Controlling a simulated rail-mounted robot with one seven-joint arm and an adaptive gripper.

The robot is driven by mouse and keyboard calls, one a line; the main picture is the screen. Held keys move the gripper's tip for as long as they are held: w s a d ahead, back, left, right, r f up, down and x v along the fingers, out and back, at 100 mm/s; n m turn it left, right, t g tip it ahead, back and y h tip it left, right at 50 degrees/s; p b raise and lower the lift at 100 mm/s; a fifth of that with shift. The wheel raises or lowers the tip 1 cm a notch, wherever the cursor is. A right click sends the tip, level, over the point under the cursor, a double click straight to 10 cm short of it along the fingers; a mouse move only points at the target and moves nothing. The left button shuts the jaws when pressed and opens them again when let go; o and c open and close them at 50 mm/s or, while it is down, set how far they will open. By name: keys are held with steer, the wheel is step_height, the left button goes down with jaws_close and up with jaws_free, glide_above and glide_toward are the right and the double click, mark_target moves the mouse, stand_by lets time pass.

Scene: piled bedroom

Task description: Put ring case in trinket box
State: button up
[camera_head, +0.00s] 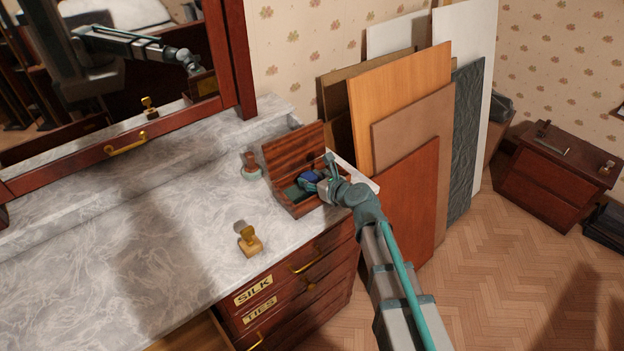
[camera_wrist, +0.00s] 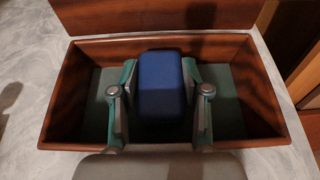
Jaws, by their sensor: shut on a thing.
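The ring case is a small blue rounded box (camera_wrist: 160,82), and it also shows in the head view (camera_head: 309,177). The trinket box (camera_head: 299,208) is an open wooden box with a green lining and a raised lid, on the marble dresser top. In the wrist view its wooden wall (camera_wrist: 75,80) surrounds the case on the sides. My gripper (camera_head: 318,184) reaches in from the right. In the wrist view my gripper (camera_wrist: 160,105) is shut on the blue case, one finger on each side. The case is over or within the box opening; whether it touches the floor is hidden.
A wooden stamp-like object (camera_head: 250,241) and another one (camera_head: 251,166) stand on the marble top (camera_head: 150,270) left of the box. A mirror (camera_head: 100,70) rises behind. Several panels (camera_head: 400,110) lean against the wall at right. The marble at left is mostly clear.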

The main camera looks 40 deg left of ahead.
steer(key=o, duration=1.2)
steer(key=shift+f, duration=0.1)
steer(key=shift+c, duration=0.2)
steer(key=b+v, duration=0.2)
steer(key=v, duration=1)
steer(key=d+f, duration=0.2)
steer(key=f, duration=0.1)
steer(key=w+d+f+n+h, duration=0.1)
steer(key=f, duration=0.2)
steer(key=d+f+n+h, duration=0.1)
steer(key=d+f, duration=0.1)
steer(key=f, duration=0.1)
steer(key=shift+w+d, duration=0.35)
steer(key=s+d+f+n+g+h, duration=0.35)
steer(key=d+f+n+h, duration=0.3)
steer(key=d+f, duration=1.5)
steer(key=s+d+f+n+g+h, duration=0.25)
steer(key=s+d+f+n, duration=0.45)
steer(key=s+d+f, duration=0.55)
steer(key=s+d+f+n+g+h, duration=0.1)
steer(key=s+d+f+n+g, duration=0.1)
steer(key=s+d, duration=0.3)
steer(key=s+d+f+n+g+h, duration=0.1)
steer(key=s+d, duration=0.4)
steer(key=s, duration=0.5)
steer(key=f+n+g, duration=0.1)
steer(key=n, duration=0.1)
steer(key=shift+f+n+g, duration=0.15)
steer(key=shift+n+g, duration=0.15)
steer(key=shift+n, duration=0.05)
